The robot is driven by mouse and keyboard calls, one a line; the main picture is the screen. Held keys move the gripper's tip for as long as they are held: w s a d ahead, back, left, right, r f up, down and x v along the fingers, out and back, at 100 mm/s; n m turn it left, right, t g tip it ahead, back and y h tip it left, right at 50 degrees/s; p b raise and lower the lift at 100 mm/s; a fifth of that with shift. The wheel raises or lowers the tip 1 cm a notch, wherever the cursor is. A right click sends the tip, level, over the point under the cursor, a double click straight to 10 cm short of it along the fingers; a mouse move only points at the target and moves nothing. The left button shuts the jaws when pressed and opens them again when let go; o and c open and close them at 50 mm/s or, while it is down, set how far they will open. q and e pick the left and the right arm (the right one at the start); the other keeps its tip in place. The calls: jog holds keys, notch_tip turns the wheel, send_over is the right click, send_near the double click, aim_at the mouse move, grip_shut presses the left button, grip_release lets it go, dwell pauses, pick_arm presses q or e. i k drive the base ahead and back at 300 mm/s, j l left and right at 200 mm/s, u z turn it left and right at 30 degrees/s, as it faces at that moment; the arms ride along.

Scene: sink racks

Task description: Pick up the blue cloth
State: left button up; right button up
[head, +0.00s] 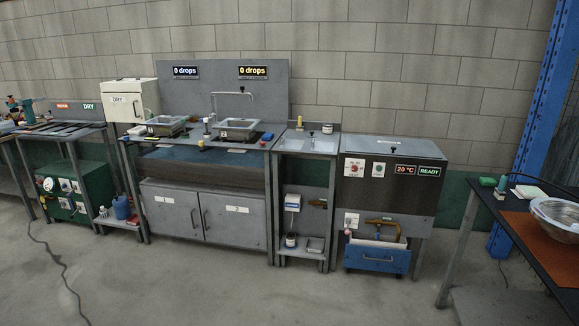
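A small blue item (266,136), which looks like the blue cloth, lies on the right part of the sink counter, near its front edge. It is too small to make out its folds. Neither of my grippers shows in the head view, and nothing is seen touching the blue item.
The sink counter (190,138) holds two metal basins, one (166,125) left and one (237,129) right, below a tap. A machine with a blue drawer (377,258) stands right of it. A table with a metal bowl (558,214) is at the right. The front floor (230,290) is clear.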

aim_at(267, 136)
jog(key=i, duration=2.25)
